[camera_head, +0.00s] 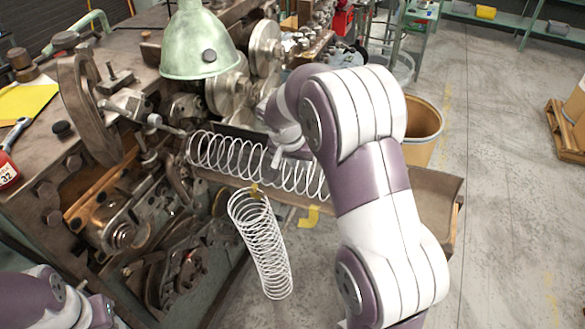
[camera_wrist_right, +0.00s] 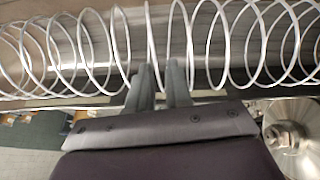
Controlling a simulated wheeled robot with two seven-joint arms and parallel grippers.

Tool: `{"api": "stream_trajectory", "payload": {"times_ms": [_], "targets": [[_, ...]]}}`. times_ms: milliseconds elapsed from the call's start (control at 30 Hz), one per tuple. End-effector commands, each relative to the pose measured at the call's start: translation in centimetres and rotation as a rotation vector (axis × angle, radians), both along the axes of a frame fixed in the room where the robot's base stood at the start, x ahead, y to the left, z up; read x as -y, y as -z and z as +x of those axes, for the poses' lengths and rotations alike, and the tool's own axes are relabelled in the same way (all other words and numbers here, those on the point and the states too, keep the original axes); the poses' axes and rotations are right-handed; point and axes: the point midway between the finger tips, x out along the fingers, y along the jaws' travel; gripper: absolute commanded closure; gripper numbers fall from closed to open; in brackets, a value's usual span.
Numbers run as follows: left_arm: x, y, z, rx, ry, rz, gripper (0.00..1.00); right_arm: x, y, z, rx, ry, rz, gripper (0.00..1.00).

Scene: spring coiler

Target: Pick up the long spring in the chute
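The long spring (camera_head: 225,152) is a wide white wire coil lying along the chute (camera_head: 437,187) beside the machine. My right wrist is over its middle in the head view, covering some coils. In the right wrist view the spring (camera_wrist_right: 228,45) runs across the whole upper part. My right gripper (camera_wrist_right: 160,68) has its two grey fingertips among the coils, with a narrow gap between them and a wire passing near the gap. I see no clear grip on the wire. My left arm shows at the bottom left of the head view; its gripper is not visible.
A green lamp shade (camera_head: 200,45) is above the left end of the long spring. The coiling machine (camera_head: 120,215) fills the left. A brown bin (camera_head: 424,120) stands behind my right arm. Open floor lies to the right.

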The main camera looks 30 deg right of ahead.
Motion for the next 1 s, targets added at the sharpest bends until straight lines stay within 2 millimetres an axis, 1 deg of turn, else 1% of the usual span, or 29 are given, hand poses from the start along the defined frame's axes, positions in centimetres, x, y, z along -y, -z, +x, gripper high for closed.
{"api": "stream_trajectory", "payload": {"times_ms": [100,133,167,200,567,667,767,833,1000], "targets": [[0.0,0.1,0.0,0.0,0.0,0.0,0.57,0.0,0.0,0.0,0.0,0.0,0.0,0.81],[0.0,0.1,0.0,0.0,0.0,0.0,0.57,0.0,0.0,0.0,0.0,0.0,0.0,0.84],[0.0,0.1,0.0,0.0,0.0,0.0,0.57,0.0,0.0,0.0,0.0,0.0,0.0,0.94],[0.0,0.1,0.0,0.0,0.0,0.0,0.57,0.0,0.0,0.0,0.0,0.0,0.0,1.0],[0.0,0.2,0.0,0.0,0.0,0.0,0.57,0.0,-0.2,0.1,0.003,-0.001,-0.001,1.0],[0.0,0.5,0.0,0.0,0.0,0.0,0.57,0.0,-1.0,0.1,0.005,-0.001,-0.002,1.0],[0.0,1.1,0.0,0.0,0.0,0.0,0.57,0.0,-2.6,0.1,0.007,0.0,-0.002,1.0],[0.0,1.6,0.0,0.0,0.0,0.0,0.57,0.0,-4.1,0.1,0.008,0.0,-0.002,1.0],[0.0,3.0,0.0,0.0,0.0,0.0,0.57,2.2,-6.3,-3.5,0.007,0.003,-0.002,1.0]]}}
